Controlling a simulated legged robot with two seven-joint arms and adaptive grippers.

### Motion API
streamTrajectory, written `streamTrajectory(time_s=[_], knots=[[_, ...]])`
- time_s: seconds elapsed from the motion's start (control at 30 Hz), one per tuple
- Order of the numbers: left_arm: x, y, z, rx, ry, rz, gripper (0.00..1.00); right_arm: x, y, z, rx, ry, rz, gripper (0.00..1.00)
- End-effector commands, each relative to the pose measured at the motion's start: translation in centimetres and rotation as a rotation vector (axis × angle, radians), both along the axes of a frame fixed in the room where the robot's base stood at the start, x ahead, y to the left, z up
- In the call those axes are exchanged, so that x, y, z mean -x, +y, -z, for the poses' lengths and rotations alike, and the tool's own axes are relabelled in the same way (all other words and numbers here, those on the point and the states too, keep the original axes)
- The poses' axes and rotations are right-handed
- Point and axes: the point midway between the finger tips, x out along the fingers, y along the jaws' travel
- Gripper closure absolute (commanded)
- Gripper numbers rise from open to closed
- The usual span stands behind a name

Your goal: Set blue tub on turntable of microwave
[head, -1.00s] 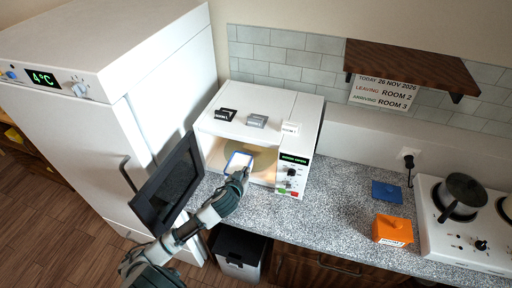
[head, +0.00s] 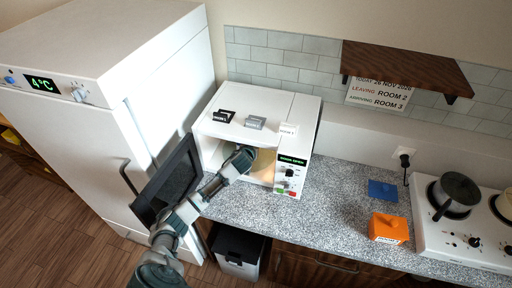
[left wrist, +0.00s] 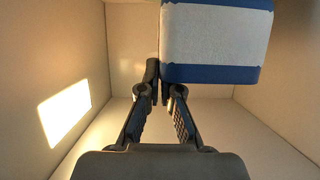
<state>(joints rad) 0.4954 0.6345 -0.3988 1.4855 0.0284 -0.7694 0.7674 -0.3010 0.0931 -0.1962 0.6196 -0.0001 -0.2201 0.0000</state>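The white microwave (head: 262,106) stands on the counter with its dark door (head: 168,182) swung open to the left. My left gripper (head: 247,152) reaches inside its cavity. In the left wrist view the blue tub (left wrist: 212,40), with a broad white label, is at the fingers (left wrist: 160,85). The fingers are close together at its left edge, and the tub hides part of the right one. They look shut on the tub's edge. In the head view my gripper hides the tub. The turntable is not clearly visible; whether the tub touches it cannot be told. My right gripper is out of view.
Three small labelled blocks (head: 255,123) sit on the microwave. A tall fridge (head: 85,120) stands left. The counter between is clear.

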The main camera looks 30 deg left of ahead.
Motion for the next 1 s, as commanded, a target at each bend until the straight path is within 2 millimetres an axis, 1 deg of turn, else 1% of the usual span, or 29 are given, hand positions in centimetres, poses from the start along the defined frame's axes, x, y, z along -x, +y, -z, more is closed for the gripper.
streamTrajectory(time_s=[0.07, 0.3, 0.4, 0.5, 0.57, 0.6, 0.63, 0.83, 1.0], knots=[[-0.2, 0.0, 0.2, -0.001, 0.000, 0.000, 1.00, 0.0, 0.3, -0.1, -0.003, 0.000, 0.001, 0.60], [-0.2, -0.3, 3.1, -0.003, 0.001, 0.000, 1.00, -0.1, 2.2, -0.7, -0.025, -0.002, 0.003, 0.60], [-0.2, -0.4, 3.3, -0.005, -0.002, 0.001, 1.00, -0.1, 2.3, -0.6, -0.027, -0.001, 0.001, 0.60], [-0.1, -0.4, 3.3, -0.004, -0.001, 0.001, 1.00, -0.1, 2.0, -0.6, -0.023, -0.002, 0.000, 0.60], [-0.1, -0.4, 3.5, -0.003, 0.002, 0.000, 0.83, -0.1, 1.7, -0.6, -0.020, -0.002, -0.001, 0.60], [-0.1, -0.4, 3.5, -0.003, 0.002, 0.000, 0.73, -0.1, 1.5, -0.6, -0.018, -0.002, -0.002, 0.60], [-0.1, -0.3, 3.5, -0.003, 0.002, 0.000, 0.69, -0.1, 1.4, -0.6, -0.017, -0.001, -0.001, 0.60], [-0.1, -0.1, 3.6, -0.001, 0.002, -0.001, 0.69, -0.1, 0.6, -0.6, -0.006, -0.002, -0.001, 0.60], [0.3, -0.2, 3.4, 0.000, 0.002, 0.000, 0.69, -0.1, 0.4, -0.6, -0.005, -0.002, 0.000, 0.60]])
